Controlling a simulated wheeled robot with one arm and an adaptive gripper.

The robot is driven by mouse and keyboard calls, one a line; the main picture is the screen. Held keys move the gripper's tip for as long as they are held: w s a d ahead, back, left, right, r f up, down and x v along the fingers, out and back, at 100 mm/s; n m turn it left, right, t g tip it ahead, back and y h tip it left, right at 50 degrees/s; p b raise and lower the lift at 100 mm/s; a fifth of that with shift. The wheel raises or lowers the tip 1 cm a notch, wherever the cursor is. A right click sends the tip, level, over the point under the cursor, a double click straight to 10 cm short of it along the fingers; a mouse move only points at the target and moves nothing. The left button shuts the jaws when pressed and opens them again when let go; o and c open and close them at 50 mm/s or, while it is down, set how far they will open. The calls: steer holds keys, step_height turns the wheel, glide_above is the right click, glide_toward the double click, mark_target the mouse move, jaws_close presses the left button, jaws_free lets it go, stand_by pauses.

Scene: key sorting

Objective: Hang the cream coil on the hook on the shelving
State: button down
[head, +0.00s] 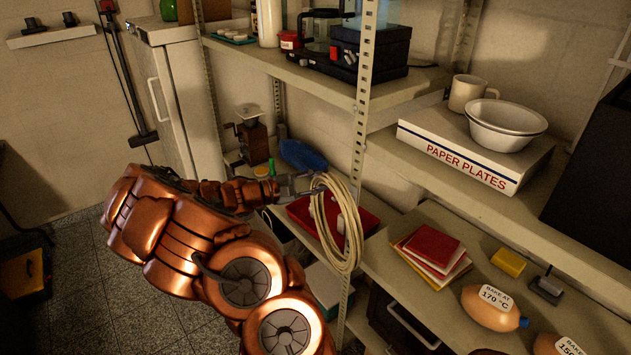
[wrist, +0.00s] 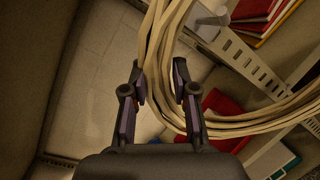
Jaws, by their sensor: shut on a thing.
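The cream coil (head: 352,250) is a bundle of looped cable hanging upright beside the perforated shelving post (head: 361,110). My gripper (head: 308,184) is at the coil's upper left side, shut on it. In the wrist view the coil (wrist: 158,45) passes between the two fingertips (wrist: 159,82) and curves away to the right. A pale piece (wrist: 212,18) shows inside the loop near the post; I cannot tell if it is the hook. Whether the coil touches the post or rests on any hook is unclear.
A red tray (head: 368,218) lies on the shelf behind the coil. Red and yellow books (head: 433,250) and an orange bottle (head: 492,306) are on the right shelf. A paper plates box (head: 465,150) sits above them. Grey floor (head: 130,285) is open at the lower left.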

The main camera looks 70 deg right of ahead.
steer(key=shift+s+d, duration=0.2)
steer(key=shift+d, duration=0.2)
steer(key=shift+s+d+f+b, duration=0.2)
steer(key=shift+d+f+b, duration=0.1)
steer(key=shift+f+b, duration=0.25)
steer(key=shift+s+d+f+b, duration=0.15)
steer(key=shift+d+f+b, duration=0.1)
steer(key=shift+f+b, duration=0.25)
steer(key=c, duration=0.8)
jaws_free()
steer(key=v, duration=1.2)
steer(key=shift+r, duration=0.1)
